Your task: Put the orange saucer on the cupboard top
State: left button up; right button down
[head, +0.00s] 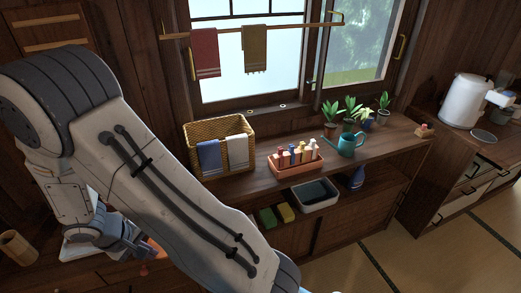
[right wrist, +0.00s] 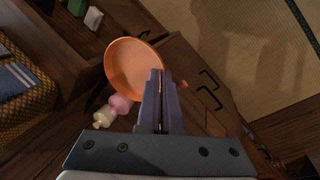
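The orange saucer (right wrist: 133,68) shows in the right wrist view as a tilted, shallow round dish. My right gripper (right wrist: 160,75) has its fingers close together at the saucer's right rim and appears shut on it. In the head view my right gripper (head: 130,238) is small at the lower left, partly hidden behind a large white arm link of mine; a small orange patch shows beside it. The cupboard top (head: 375,143) is the long wooden surface under the window. My left gripper is not in view.
On the cupboard top stand a wicker basket (head: 220,147) with towels, a red crate (head: 297,165) of bottles, a teal watering can (head: 349,146) and several potted plants. Bare wood shows right of the can. Pink and cream rounded items (right wrist: 112,110) lie near the saucer in the wrist view.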

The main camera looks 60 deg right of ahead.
aim_at(371, 145)
jog(key=u, duration=1.75)
jog(key=k, duration=2.55)
jog(key=z, duration=2.45)
jog(key=i, duration=0.45)
